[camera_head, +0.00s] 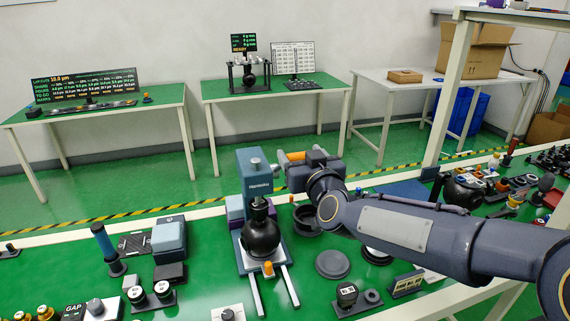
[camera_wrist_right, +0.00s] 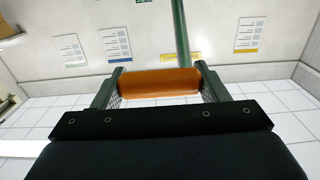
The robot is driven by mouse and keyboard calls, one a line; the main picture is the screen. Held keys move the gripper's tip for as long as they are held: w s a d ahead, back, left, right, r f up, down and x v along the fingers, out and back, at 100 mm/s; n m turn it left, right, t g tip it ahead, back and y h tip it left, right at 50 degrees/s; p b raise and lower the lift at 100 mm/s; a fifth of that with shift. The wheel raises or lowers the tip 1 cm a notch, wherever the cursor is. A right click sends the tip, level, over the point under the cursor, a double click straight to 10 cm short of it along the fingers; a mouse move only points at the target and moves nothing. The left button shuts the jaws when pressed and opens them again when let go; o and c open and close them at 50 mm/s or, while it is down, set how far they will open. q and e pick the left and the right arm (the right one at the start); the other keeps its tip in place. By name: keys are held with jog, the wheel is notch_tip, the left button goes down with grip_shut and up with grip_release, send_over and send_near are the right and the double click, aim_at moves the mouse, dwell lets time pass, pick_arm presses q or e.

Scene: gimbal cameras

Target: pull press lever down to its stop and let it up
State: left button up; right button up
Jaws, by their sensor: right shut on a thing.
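The press (camera_head: 257,172) stands on the green bench, a blue-green column with a light base. A black ball-shaped part (camera_head: 262,238) sits at its front, above the base. My right gripper (camera_head: 284,163) is just right of the column's top, reaching in from the right. It is shut on the orange lever grip (camera_head: 294,156). In the right wrist view the orange grip (camera_wrist_right: 160,82) lies crosswise between the two fingers. The rest of the lever is mostly hidden by my gripper. My left gripper is not in view.
A blue-grey box-shaped device (camera_head: 168,238) and a dark post with a blue handle (camera_head: 106,246) stand left of the press. A dark round disc (camera_head: 332,264) lies to its right. Many small parts crowd the bench's right end (camera_head: 520,180). My right forearm crosses above the bench.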

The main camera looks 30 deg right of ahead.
jog(key=shift+w+d+r, duration=0.15)
jog(key=shift+w+r, duration=0.35)
jog(key=shift+r, duration=0.15)
jog(key=shift+w+d+r+p, duration=0.25)
jog(key=shift+w+r+p, duration=0.55)
jog(key=shift+w+r, duration=0.35)
jog(key=shift+w+d+r+p, duration=0.15)
jog(key=shift+w+r+p, duration=0.15)
jog(key=shift+w, duration=0.2)
jog(key=shift+w+d+r+p, duration=0.15)
jog(key=shift+w+r+p, duration=0.15)
jog(key=shift+w, duration=0.2)
